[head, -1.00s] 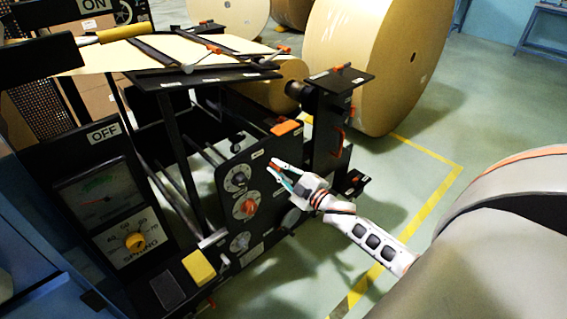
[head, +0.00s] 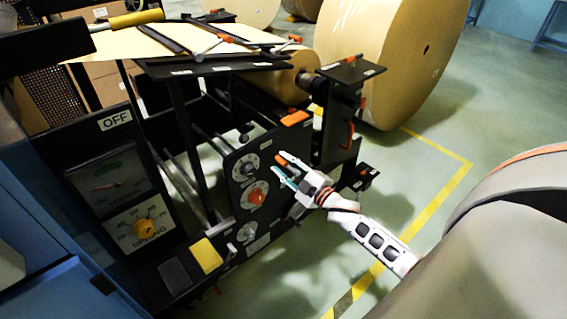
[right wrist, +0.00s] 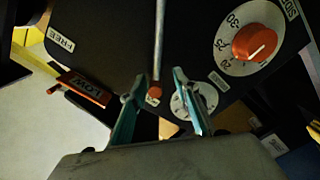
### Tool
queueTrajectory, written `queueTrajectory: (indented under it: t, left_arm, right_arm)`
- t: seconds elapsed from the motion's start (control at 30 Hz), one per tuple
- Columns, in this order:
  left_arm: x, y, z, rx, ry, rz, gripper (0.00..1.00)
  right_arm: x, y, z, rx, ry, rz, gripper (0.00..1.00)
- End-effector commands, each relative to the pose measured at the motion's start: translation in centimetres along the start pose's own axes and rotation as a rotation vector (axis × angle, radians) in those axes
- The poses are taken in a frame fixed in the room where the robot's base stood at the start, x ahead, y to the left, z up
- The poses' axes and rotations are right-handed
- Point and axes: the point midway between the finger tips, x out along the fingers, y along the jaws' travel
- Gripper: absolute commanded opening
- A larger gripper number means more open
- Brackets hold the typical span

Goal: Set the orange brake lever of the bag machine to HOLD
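The bag machine's black side panel (head: 238,215) stands left of my right gripper (head: 282,170). In the right wrist view a thin grey rod with an orange tip (right wrist: 154,92), seemingly the brake lever, reaches down between the two teal fingers of this gripper (right wrist: 158,98). The fingers are apart, with a gap on either side of the tip. A FREE label (right wrist: 60,39) is at the upper left; a HOLD label is not readable. An orange piece (head: 287,158) shows at the fingers in the head view. My left gripper is not in view.
An orange dial knob (head: 257,196), also in the right wrist view (right wrist: 254,42), is close to the gripper. A reddish plate with lettering (right wrist: 84,86) juts out at the panel edge. Paper rolls (head: 385,60) stand behind.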

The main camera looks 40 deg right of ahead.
Motion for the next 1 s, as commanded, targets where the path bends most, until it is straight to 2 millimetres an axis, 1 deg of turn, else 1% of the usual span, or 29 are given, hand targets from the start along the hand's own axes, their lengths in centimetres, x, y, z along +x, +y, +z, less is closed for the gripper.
queueTrajectory:
  t: [0.17,0.27,0.37,0.47,0.53,0.8,1.0]
  left_arm:
    - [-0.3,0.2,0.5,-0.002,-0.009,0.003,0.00]
    - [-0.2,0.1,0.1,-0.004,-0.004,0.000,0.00]
    - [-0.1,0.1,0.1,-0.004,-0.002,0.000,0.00]
    - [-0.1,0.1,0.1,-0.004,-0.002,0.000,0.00]
    - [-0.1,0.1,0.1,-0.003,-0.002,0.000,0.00]
    - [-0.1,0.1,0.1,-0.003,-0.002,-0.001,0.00]
    - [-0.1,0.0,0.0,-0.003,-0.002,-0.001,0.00]
  right_arm:
    - [0.1,0.3,-0.2,-0.001,0.003,0.004,0.30]
    - [0.1,0.4,-0.2,-0.001,0.004,0.005,0.30]
    - [-0.4,0.3,-0.2,-0.001,0.004,0.005,0.30]
    - [-1.6,0.3,-0.1,-0.001,0.003,0.004,0.30]
    - [-2.8,0.3,-0.1,-0.001,0.003,0.004,0.30]
    - [-8.1,0.2,-0.1,0.000,0.001,0.003,0.30]
    - [-10.9,0.2,-0.1,0.000,0.001,0.003,0.30]
